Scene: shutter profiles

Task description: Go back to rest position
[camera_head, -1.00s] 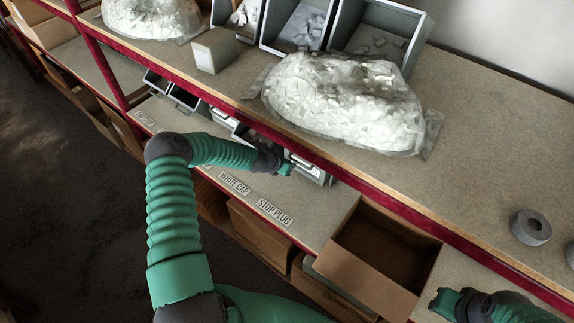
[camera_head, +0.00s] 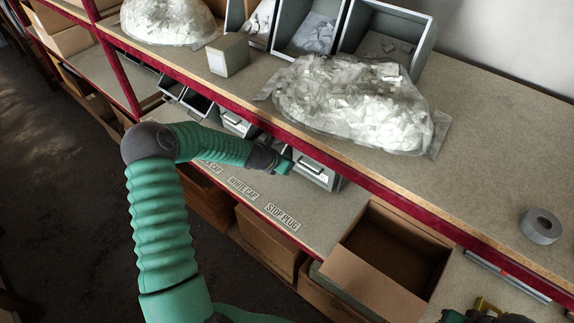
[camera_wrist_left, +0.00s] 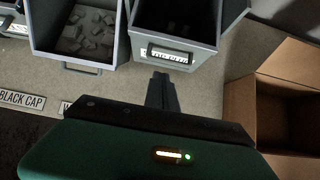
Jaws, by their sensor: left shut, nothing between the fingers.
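My left gripper (camera_head: 285,167) is at the end of the green arm, over the lower shelf in front of the grey bins. In the left wrist view its dark fingers (camera_wrist_left: 162,92) are together with nothing between them, just in front of a grey bin (camera_wrist_left: 175,50). That bin also shows in the head view (camera_head: 318,172). My right arm (camera_head: 500,317) shows only as a small green and dark part at the bottom right edge. Its fingers cannot be made out.
The upper shelf holds a clear bag of white parts (camera_head: 350,105), a small box (camera_head: 228,55) and a tape roll (camera_head: 540,226). A bin of grey pieces (camera_wrist_left: 85,30) is left of my fingers.

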